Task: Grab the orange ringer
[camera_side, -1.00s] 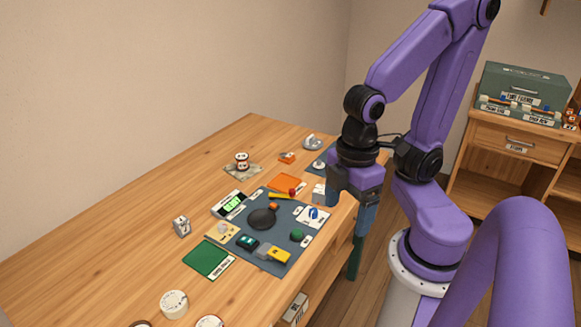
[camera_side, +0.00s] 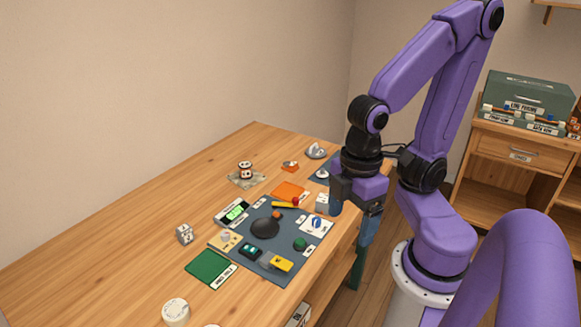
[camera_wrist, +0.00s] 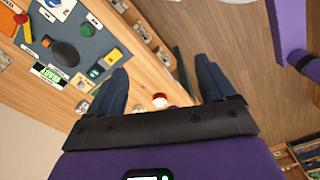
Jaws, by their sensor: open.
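Which thing is the orange ringer I cannot tell for sure. A small orange piece (camera_side: 276,214) sits at the black dome (camera_side: 264,228) on the dark mat (camera_side: 283,241). Another small orange and white item (camera_side: 290,166) lies farther back on the table. A flat orange square (camera_side: 288,191) lies behind the mat. In the wrist view the black dome (camera_wrist: 66,54) and the small orange piece (camera_wrist: 46,42) show at upper left. My gripper (camera_wrist: 160,82) is open and empty, with its fingers spread. In the side view it hangs at the table's right edge, right of the mat.
A green square (camera_side: 208,267), yellow block (camera_side: 281,263), green knob (camera_side: 300,243), and yellow bar with a red ball (camera_side: 287,204) lie on or around the mat. A white dice-like block (camera_side: 184,234) stands left. A wooden cabinet (camera_side: 510,150) stands right.

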